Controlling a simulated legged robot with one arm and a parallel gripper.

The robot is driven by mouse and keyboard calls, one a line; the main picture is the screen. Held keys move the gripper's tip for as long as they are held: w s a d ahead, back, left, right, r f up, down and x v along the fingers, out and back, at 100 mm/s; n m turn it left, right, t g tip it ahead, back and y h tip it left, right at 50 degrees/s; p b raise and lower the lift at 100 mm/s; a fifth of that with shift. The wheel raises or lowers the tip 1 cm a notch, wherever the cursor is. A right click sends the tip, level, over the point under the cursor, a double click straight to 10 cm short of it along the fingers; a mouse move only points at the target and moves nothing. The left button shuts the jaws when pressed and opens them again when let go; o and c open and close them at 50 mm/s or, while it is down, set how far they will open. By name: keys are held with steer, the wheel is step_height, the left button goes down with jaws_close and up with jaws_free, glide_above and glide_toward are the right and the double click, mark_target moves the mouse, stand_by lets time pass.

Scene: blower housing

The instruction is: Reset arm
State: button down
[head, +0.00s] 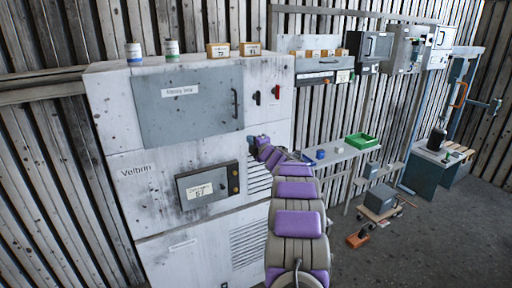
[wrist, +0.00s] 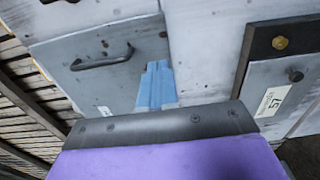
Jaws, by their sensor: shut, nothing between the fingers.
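My arm, purple and grey, reaches up from the bottom of the head view toward a large white cabinet (head: 120,160). My gripper (head: 258,142) is at the arm's far end, in front of the cabinet near the lower right corner of its grey upper door (head: 190,105). In the wrist view the blue fingers of my gripper (wrist: 157,85) are together with nothing between them. The door with its dark handle (wrist: 102,60) shows beyond them. The door looks closed. I cannot tell whether the fingertips touch the cabinet.
A dark panel box (head: 208,187) sticks out from the cabinet below the door. Red and black switches (head: 275,92) are right of the door. Cans and small boxes (head: 219,50) stand on top. A shelf with a green tray (head: 361,140) and a cart (head: 380,205) are at right. Floor there is partly clear.

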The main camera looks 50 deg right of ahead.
steer(key=a+m+g+h+b, duration=0.2)
steer(key=a+m+g+b, duration=0.4)
steer(key=a, duration=0.9)
steer(key=s+a+f+m+g+y+b, duration=0.1)
steer(key=s+a+f+m+g+y, duration=0.25)
steer(key=a, duration=0.65)
steer(key=s+a+f+m+b, duration=0.1)
steer(key=s+a+f+m, duration=0.1)
steer(key=s+a+f, duration=0.55)
steer(key=s+a+f+m+g+y+b, duration=0.1)
steer(key=s+a+f+g, duration=0.3)
steer(key=s+a, duration=1.1)
steer(key=s+a+f+m+g+y+b, duration=0.1)
steer(key=s+a+f+g+y+b, duration=0.2)
steer(key=s+a, duration=1.2)
step_height(320, 180, down, 3)
steer(key=shift+s+f+g+y, duration=0.2)
steer(key=shift+s+g+y, duration=0.45)
steer(key=shift+s+g, duration=0.45)
